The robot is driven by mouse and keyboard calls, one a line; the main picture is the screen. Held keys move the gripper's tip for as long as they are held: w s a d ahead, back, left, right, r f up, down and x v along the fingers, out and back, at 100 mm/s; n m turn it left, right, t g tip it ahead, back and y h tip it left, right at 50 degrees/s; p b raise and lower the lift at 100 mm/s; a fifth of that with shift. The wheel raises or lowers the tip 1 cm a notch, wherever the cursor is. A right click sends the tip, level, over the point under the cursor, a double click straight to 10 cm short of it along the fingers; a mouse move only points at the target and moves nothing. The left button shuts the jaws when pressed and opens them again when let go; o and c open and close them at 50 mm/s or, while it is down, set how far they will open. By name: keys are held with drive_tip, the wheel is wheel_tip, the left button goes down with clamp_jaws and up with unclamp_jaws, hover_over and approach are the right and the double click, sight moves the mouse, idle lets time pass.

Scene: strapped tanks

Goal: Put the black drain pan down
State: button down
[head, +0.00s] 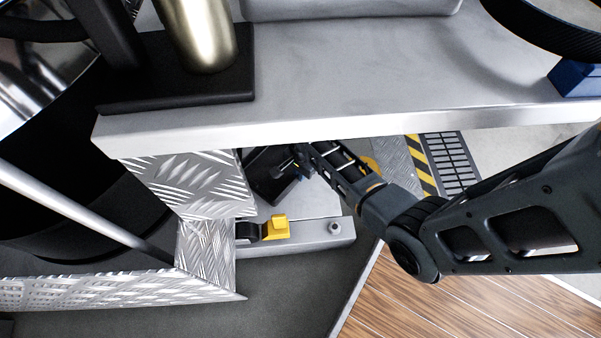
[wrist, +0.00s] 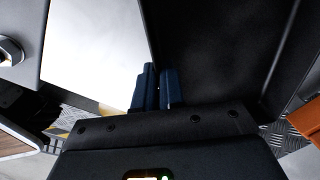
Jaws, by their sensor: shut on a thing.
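The black drain pan (wrist: 225,50) fills the right half of the wrist view, its dark inside facing the camera. My gripper (wrist: 158,90) is shut on the pan's left wall, one dark blue finger on each side of it. In the head view my arm reaches under the grey shelf, and my gripper (head: 298,160) is small and dark there. The pan (head: 270,186) shows below and left of it as a dark tilted shape, partly hidden by the shelf. I cannot tell whether the pan touches the surface below.
The grey shelf (head: 350,125) overhangs my forearm. Below is a light grey base (head: 310,236) with a yellow buckle (head: 275,229) and a bolt (head: 334,228). Tread plate steps (head: 190,182) stand left. A wooden board (head: 440,300) lies right. An orange thing (wrist: 306,120) is at the wrist view's right edge.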

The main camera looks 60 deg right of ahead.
drive_tip(key=c, duration=1.7)
unclamp_jaws()
drive_tip(key=shift+f, duration=0.1)
drive_tip(key=o, duration=0.5)
drive_tip(key=shift+c, duration=0.2)
wheel_tip(320, 180, up, 12)
drive_tip(key=p, duration=0.6)
drive_tip(key=s+a+r+n+t+h, duration=0.1)
drive_tip(key=s+a+r+n+t, duration=0.2)
drive_tip(key=s+a+n, duration=0.3)
drive_tip(key=s+a+r+n+t+h, duration=0.1)
drive_tip(key=s+a+r+n+t, duration=0.3)
drive_tip(key=s+a, duration=0.35)
drive_tip(key=s+a+r+n+t+y, duration=0.1)
drive_tip(key=s+a+r+n+t, duration=0.1)
drive_tip(key=r, duration=1.1)
drive_tip(key=s+a+r+n+t+y, duration=0.1)
drive_tip(key=s+r+n+t, duration=0.4)
drive_tip(key=r, duration=0.9)
drive_tip(key=s+n, duration=0.2)
drive_tip(key=s, duration=0.2)
drive_tip(key=shift+a, duration=0.4)
